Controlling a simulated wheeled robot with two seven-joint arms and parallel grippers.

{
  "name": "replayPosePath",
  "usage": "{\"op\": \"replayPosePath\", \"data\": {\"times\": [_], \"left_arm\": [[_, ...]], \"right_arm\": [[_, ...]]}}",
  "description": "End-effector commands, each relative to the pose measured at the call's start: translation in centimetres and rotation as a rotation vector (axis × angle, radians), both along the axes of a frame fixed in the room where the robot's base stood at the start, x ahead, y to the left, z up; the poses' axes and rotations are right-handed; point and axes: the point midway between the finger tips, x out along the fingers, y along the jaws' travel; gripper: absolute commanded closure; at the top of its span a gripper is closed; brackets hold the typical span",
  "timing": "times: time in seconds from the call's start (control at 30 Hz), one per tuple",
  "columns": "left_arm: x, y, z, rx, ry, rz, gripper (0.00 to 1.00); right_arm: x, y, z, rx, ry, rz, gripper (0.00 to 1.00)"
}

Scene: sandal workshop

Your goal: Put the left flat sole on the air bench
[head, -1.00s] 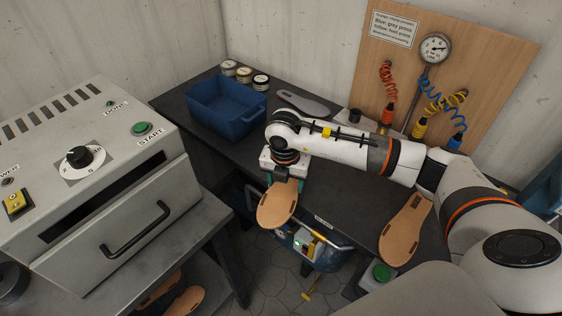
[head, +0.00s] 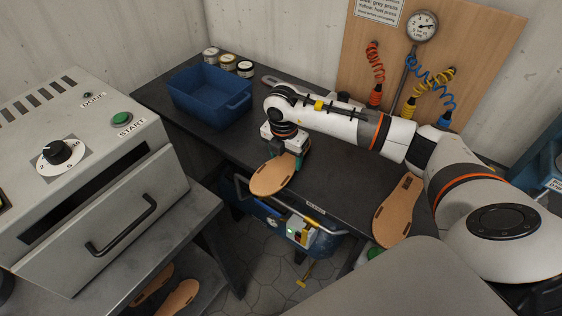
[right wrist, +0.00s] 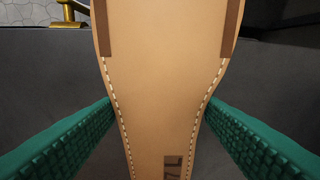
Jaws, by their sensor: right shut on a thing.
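My right gripper (head: 284,157) is shut on a tan flat sole (head: 271,178), at the front edge of the dark air bench (head: 335,188). In the right wrist view, the green ridged fingers (right wrist: 157,125) flank the narrow waist of the sole (right wrist: 160,70). The sole has stitched edges, two brown strips and a dark mark that seems to include an L. It looks flat and overlaps the bench's front edge; I cannot tell whether it touches the top. A second tan sole (head: 396,215) lies on the bench at the right. My left gripper is not in view.
A blue bin (head: 210,98) and several small jars (head: 228,62) stand at the bench's back left. A board with a gauge (head: 422,26) and coloured hoses rises behind. A grey oven (head: 95,185) stands left; more soles (head: 178,298) lie on a shelf below it.

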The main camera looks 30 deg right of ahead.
Motion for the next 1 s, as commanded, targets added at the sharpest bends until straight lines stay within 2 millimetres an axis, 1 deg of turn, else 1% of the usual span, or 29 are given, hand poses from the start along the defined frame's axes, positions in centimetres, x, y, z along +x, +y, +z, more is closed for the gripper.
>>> {"op": "replayPosePath", "data": {"times": [0.03, 0.4, 0.6, 0.8, 1.0], "left_arm": [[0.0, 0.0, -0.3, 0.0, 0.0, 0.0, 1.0], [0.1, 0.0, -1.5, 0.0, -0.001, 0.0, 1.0], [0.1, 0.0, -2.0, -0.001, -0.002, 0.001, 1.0], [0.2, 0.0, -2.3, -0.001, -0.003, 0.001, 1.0], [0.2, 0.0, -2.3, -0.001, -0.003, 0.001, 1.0]], "right_arm": [[0.2, -0.5, -0.1, 0.0, -0.002, -0.002, 0.6], [1.3, -3.2, -0.3, 0.0, -0.002, -0.002, 0.6], [1.8, -4.3, -0.3, 0.0, -0.001, -0.001, 0.6], [2.1, -5.0, -0.2, 0.002, -0.001, 0.0, 0.6], [2.1, -5.1, -0.2, 0.002, -0.001, 0.001, 0.6]]}}
